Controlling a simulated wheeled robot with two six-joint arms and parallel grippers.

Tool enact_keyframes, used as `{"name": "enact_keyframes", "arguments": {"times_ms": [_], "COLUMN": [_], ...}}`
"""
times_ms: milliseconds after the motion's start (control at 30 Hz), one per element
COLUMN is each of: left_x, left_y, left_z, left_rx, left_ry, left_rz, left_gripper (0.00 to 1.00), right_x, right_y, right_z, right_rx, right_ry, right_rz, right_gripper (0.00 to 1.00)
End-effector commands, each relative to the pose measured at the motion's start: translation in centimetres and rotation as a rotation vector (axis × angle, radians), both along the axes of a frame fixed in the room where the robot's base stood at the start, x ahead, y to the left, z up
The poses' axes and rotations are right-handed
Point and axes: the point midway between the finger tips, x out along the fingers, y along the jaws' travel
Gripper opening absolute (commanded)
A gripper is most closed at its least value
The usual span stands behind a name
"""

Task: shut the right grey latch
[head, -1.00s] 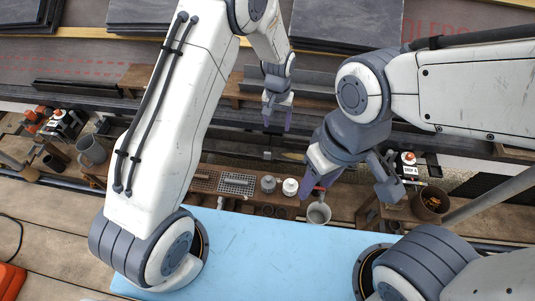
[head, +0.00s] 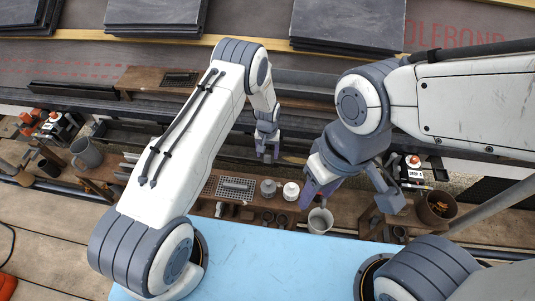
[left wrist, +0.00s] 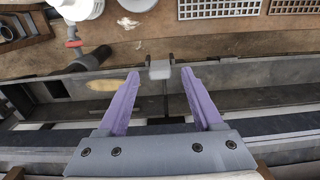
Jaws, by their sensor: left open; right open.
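A grey latch (left wrist: 160,69) with a block-like head and a thin stem shows in the left wrist view, at the tips of my left gripper (left wrist: 159,76). Its head lies between and just beyond the two purple fingers, which are open and apart from each other. I cannot tell whether they touch it. In the head view my left gripper (head: 267,155) points down over the dark rail area, and the latch there is not clearly seen behind it. My right gripper (head: 313,192) is open and empty, above the wooden bench near the grey bucket (head: 320,220).
A light blue surface (head: 270,255) lies in front. On the wooden bench are a grate (head: 237,188), a white-lidded jar (head: 291,191) and a grey jar (head: 268,188). Dark slates (head: 348,24) are stacked at the back. A dark bucket (head: 436,206) stands right.

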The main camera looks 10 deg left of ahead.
Motion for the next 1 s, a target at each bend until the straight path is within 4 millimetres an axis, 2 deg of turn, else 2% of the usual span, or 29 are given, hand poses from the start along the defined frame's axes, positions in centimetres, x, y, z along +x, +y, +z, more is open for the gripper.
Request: {"name": "enact_keyframes", "arguments": {"times_ms": [333, 367, 500, 533, 767, 1000], "left_x": [0.0, 0.0, 0.0, 0.0, 0.3, 1.3], "left_y": [0.0, 0.0, 0.0, 0.0, 0.0, 0.0], "left_z": [-0.5, -0.5, -0.5, -0.5, -0.9, -1.5], "left_rx": [0.0, 0.0, 0.0, 0.0, 0.001, 0.0], "left_ry": [-0.001, -0.001, -0.001, -0.001, 0.02, 0.142], "left_rz": [0.0, 0.0, 0.0, 0.0, 0.001, 0.002], "left_gripper": [0.68, 0.6, 0.06, 0.0, 0.0, 0.0], "right_x": [0.0, 0.0, 0.0, 0.0, 0.0, 0.0], "right_y": [0.0, 0.0, 0.0, 0.0, 0.0, 0.0], "right_z": [-0.1, -0.1, -0.1, -0.1, -1.0, -4.7], "right_rx": [0.0, 0.0, 0.0, 0.0, 0.0, 0.0], "right_ry": [0.0, 0.0, 0.0, 0.0, 0.0, 0.0], "right_rz": [0.0, 0.0, 0.0, 0.0, 0.0, 0.0], "right_gripper": [0.5, 0.5, 0.5, 0.5, 0.5, 0.5]}}
